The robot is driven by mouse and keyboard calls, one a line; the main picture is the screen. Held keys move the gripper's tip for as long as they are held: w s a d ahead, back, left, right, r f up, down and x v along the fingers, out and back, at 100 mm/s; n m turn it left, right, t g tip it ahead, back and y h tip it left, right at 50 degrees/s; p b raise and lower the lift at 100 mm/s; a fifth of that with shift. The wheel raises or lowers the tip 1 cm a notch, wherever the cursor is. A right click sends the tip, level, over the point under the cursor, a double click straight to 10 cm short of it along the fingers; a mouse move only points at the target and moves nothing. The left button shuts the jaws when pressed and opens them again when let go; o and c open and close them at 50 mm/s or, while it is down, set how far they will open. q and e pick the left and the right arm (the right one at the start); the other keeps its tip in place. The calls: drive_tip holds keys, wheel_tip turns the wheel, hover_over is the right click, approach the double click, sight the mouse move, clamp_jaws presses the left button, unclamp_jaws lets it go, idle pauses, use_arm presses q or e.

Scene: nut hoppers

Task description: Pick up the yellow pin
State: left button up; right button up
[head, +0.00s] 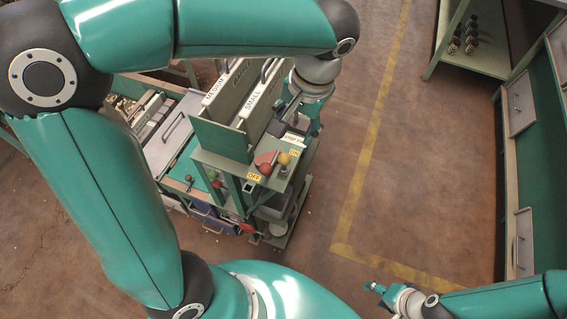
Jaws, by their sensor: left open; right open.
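My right gripper (374,287) is low at the bottom right, open and empty, far from the machine.
Two labelled hopper panels, one marked SMALL (256,98), stand close beside my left gripper. A workbench (178,130) with a grey lid is to the left. A shelf (478,58) and cabinets (522,240) line the right. The floor (415,170) between is clear.

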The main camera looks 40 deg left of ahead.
sight(286, 156)
use_arm(q)
drive_tip(key=f, duration=0.2)
drive_tip(key=a+f, duration=0.1)
drive_tip(key=f, duration=0.5)
drive_tip(key=shift+a+f, duration=0.15)
drive_tip(key=shift+a, duration=0.1)
drive_tip(key=shift+s+a+f+p, duration=0.1)
drive_tip(key=shift+a+f+p, duration=0.1)
drive_tip(key=shift+f, duration=1.35)
drive_tip(key=shift+a+f+p, duration=0.1)
drive_tip(key=shift+a+f, duration=0.05)
drive_tip(key=shift+f, duration=1.35)
clamp_jaws()
